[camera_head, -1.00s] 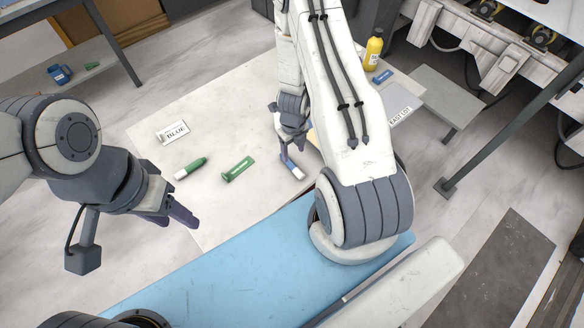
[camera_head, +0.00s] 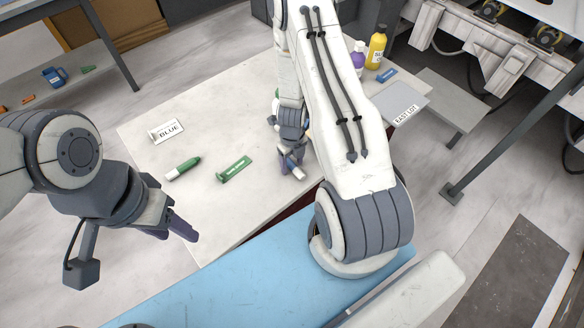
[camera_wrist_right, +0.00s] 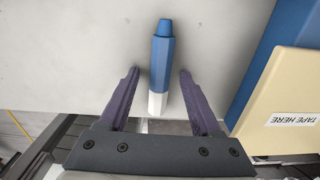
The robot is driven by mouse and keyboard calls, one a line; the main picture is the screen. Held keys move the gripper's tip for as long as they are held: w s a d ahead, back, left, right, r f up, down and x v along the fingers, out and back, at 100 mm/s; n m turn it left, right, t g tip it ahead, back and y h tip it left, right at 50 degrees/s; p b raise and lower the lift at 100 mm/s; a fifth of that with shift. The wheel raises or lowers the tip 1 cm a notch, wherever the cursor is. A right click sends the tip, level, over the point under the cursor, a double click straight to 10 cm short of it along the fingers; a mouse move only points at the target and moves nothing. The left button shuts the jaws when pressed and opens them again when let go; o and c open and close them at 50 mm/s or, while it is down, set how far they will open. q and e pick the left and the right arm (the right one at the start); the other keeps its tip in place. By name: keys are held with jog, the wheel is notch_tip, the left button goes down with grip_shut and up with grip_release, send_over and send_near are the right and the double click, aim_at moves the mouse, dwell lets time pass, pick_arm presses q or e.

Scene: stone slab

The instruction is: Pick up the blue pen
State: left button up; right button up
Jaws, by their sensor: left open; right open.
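The blue pen (camera_wrist_right: 162,62), with a blue body and a white end, lies on the pale stone slab (camera_head: 210,110). In the right wrist view it lies lengthwise between the two fingers of my right gripper (camera_wrist_right: 160,75), with a gap on each side. My right gripper is open and empty. In the head view my right gripper (camera_head: 290,167) is low over the slab and hides most of the pen. My left gripper (camera_head: 184,228) is open and empty, near the slab's front left edge, away from the pen.
A cream TAPE HERE box (camera_wrist_right: 285,105) and a blue object (camera_wrist_right: 262,55) stand close right. Purple (camera_head: 357,60) and yellow (camera_head: 376,48) bottles stand farther back.

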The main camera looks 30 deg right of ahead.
grip_shut()
jog(key=shift+r, duration=0.15)
